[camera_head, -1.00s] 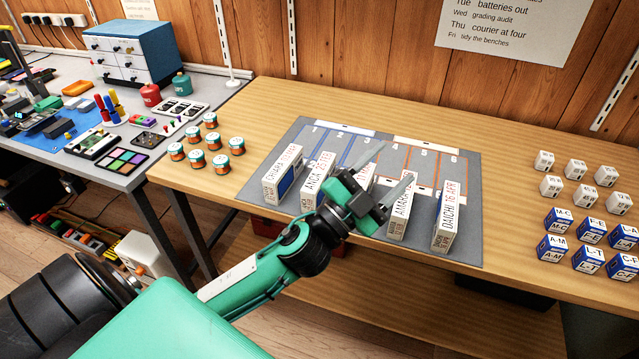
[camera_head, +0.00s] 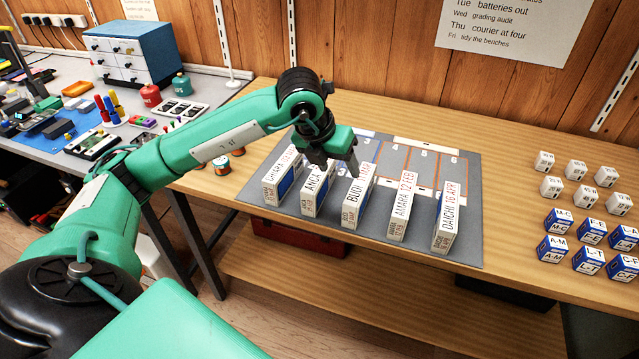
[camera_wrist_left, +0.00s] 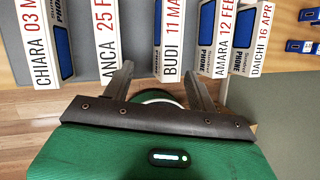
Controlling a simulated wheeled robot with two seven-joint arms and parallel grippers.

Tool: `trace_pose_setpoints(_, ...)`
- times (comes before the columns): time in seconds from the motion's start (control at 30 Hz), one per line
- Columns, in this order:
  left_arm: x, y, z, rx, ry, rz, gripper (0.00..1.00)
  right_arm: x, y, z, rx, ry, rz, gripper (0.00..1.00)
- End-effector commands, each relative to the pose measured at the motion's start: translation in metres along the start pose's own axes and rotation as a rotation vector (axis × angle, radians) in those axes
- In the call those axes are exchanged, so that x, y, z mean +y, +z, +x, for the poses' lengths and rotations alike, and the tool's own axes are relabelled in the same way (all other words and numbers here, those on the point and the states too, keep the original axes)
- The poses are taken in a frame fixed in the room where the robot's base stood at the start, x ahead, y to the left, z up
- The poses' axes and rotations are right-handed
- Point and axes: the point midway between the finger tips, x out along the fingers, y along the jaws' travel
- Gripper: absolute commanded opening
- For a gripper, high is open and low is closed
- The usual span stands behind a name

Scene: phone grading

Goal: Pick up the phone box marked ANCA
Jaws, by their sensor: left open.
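The ANCA phone box (camera_head: 317,190) stands on edge in a row on the grey mat, second from the left. It is white with a blue side and also shows in the left wrist view (camera_wrist_left: 106,35). My left gripper (camera_head: 338,170) is open and empty above the row, around the ANCA and BUDI boxes, and hides part of ANCA's top. In the left wrist view the fingers (camera_wrist_left: 160,85) point toward the row, one near ANCA's lower end and the other right of BUDI. My right gripper is not in view.
The CHIARA box (camera_head: 281,178) stands left of ANCA; BUDI (camera_head: 357,203), AMARA (camera_head: 402,207) and DAICHI (camera_head: 450,218) stand to its right with narrow gaps. The grey mat (camera_head: 468,165) has marked slots behind. White and blue cubes (camera_head: 590,225) sit at the right.

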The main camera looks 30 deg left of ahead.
Motion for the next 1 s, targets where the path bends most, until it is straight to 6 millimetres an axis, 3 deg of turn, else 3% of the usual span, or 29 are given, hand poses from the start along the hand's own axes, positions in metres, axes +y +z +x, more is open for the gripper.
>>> trace_pose_setpoints(0.1,0.036,0.013,-0.018,-0.029,0.159,-0.052,0.58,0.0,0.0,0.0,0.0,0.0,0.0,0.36)
trace_pose_setpoints(0.27,0.057,0.018,-0.023,-0.041,0.247,-0.088,0.58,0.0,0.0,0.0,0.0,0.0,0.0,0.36)
trace_pose_setpoints(0.6,0.073,0.019,0.037,-0.039,0.25,-0.09,0.58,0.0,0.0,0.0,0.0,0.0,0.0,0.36)
trace_pose_setpoints(1.0,0.081,0.016,0.076,-0.039,0.25,-0.088,0.58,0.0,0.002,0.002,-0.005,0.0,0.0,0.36)
